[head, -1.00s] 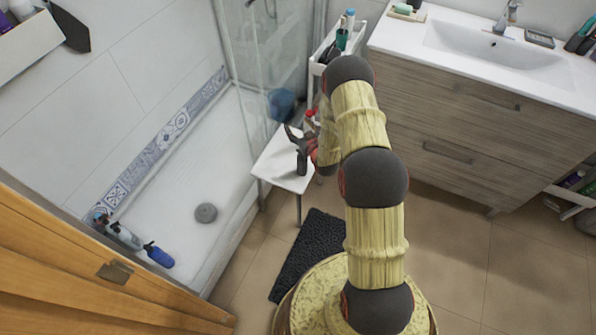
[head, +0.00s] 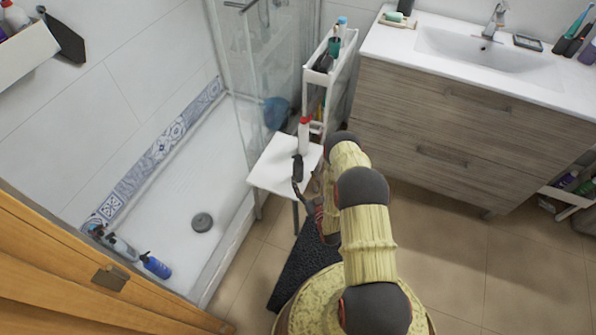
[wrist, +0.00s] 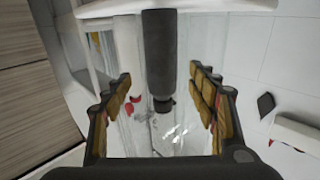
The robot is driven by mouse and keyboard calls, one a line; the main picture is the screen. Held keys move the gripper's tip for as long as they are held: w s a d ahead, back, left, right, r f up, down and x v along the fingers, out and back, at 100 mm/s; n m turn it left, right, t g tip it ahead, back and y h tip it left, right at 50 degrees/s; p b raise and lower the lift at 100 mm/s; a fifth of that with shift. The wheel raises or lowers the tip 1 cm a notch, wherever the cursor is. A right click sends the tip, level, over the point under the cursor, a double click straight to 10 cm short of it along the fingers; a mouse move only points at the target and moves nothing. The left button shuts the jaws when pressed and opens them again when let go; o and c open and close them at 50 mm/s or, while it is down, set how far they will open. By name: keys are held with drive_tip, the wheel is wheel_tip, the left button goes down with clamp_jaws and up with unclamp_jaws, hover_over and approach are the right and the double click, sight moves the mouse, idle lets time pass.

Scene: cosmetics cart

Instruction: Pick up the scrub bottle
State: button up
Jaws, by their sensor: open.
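A slim dark bottle (head: 297,168) stands upright near the front edge of a white stool (head: 268,176). A white bottle with a red cap (head: 304,135) stands behind it. I cannot read which one is the scrub. My gripper (head: 306,190) is at the front edge of the stool, on the near side of the dark bottle. In the wrist view, which is upside down, the dark bottle (wrist: 159,50) shows between the open fingers of my gripper (wrist: 160,78). I cannot tell whether it is within their reach. The white bottle shows partly beside it.
A narrow white cart (head: 335,70) with bottles stands behind the stool. A sink cabinet (head: 450,110) is at the right. The shower tray (head: 190,185) with its glass screen is at the left. A dark mat (head: 292,275) lies on the floor near my base.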

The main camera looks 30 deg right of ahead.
sight(300, 173)
drive_tip(key=w+b, duration=0.1)
drive_tip(key=w, duration=0.2)
drive_tip(key=w+b, duration=0.1)
drive_tip(key=w, duration=0.1)
drive_tip(key=shift+w+d+f+b, duration=0.15)
drive_tip(key=shift+d+f+b, duration=0.1)
drive_tip(key=shift+b, duration=0.1)
drive_tip(key=shift+w+r, duration=0.15)
drive_tip(key=shift+w, duration=0.45)
drive_tip(key=shift+c, duration=0.8)
drive_tip(key=c, duration=1.1)
drive_tip(key=shift+c, duration=0.9)
